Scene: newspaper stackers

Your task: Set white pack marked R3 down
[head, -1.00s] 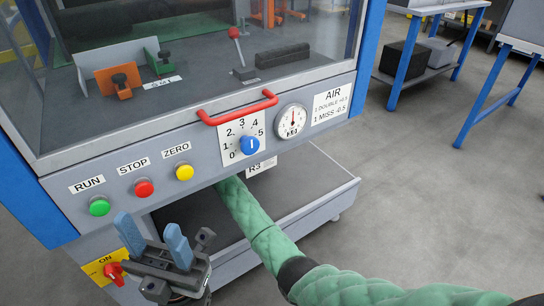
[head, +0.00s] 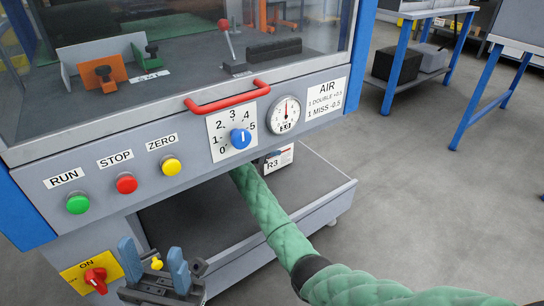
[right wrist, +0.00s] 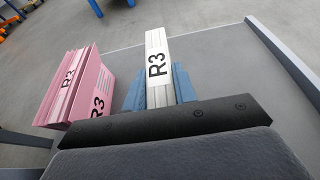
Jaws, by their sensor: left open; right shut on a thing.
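The white pack marked R3 (right wrist: 157,60) stands between the two blue fingers of my right gripper (right wrist: 158,88), which is shut on it. In the head view part of the pack's R3 face (head: 281,158) shows below the machine's front panel. The panel and my green arm hide most of the right gripper there. The pack is over a grey tray (right wrist: 222,62); I cannot tell whether it touches it. A pink pack marked R3 (right wrist: 72,88) is left of the white one, apart from it. My left gripper (head: 154,260) is open and empty in front of the machine.
The machine's front panel (head: 200,165), with buttons, a blue dial, a gauge and a red handle (head: 228,97), overhangs the tray. The tray has a raised edge (head: 310,204). A red switch (head: 96,279) is near my left gripper. Floor at right is clear.

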